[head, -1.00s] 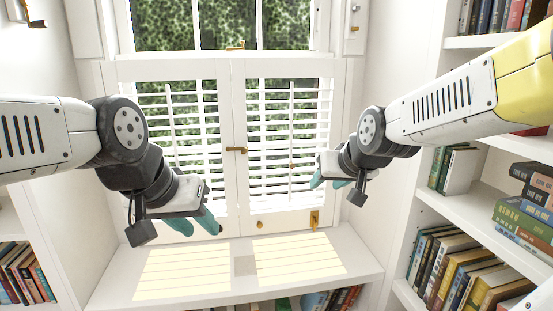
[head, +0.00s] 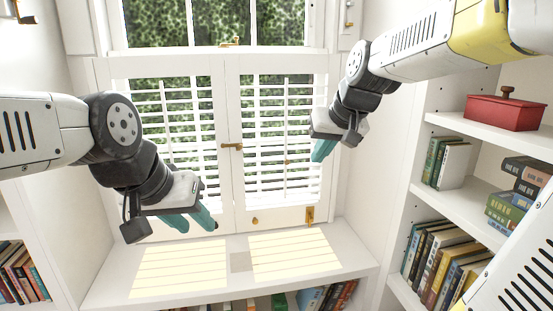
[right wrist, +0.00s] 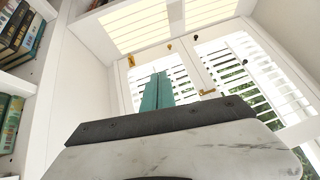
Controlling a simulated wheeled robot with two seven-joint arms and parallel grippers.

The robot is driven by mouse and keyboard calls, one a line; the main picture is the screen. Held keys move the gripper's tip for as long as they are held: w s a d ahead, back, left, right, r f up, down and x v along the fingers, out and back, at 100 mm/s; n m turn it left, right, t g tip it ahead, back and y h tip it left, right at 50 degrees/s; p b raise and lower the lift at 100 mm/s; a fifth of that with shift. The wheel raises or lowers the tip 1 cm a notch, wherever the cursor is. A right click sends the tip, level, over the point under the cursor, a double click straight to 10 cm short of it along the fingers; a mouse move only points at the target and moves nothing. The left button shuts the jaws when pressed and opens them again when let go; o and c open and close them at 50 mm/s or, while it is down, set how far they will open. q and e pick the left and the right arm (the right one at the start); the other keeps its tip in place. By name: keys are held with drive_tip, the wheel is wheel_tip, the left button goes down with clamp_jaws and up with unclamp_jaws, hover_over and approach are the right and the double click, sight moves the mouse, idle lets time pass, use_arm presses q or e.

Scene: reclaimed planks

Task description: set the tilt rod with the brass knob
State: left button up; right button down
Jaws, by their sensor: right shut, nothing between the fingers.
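The white shutters have a slim vertical tilt rod on each panel, one on the left panel (head: 165,108) and one on the right panel (head: 285,125). A small brass-coloured spot, perhaps the knob, shows on the right rod (head: 286,161); it is too small to be sure. My right gripper (head: 320,152) is shut and empty, in front of the right panel's right edge. Its teal fingers lie together in the right wrist view (right wrist: 160,88). My left gripper (head: 196,221) is in front of the left panel's lower edge, its fingers apart and empty.
A brass latch (head: 232,146) sits between the panels. A brass knob (head: 255,220) and brass plate (head: 310,215) are on the lower frame. The sill (head: 240,285) is clear. Bookshelves (head: 460,125) stand at the right, with a red box (head: 503,112).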

drive_tip(key=w+a+y, duration=0.1)
drive_tip(key=w+a, duration=0.2)
drive_tip(key=w, duration=1)
drive_tip(key=t+y, duration=0.1)
hover_over(287, 161)
drive_tip(key=s+a, duration=0.3)
drive_tip(key=s, duration=0.1)
wheel_tip(287, 161, down, 10)
wheel_tip(287, 161, down, 8)
drive_tip(key=shift+s+a+r, duration=0.15)
drive_tip(key=shift+s+a, duration=0.05)
drive_tip(key=shift+a, duration=0.2)
drive_tip(key=shift+d, duration=0.4)
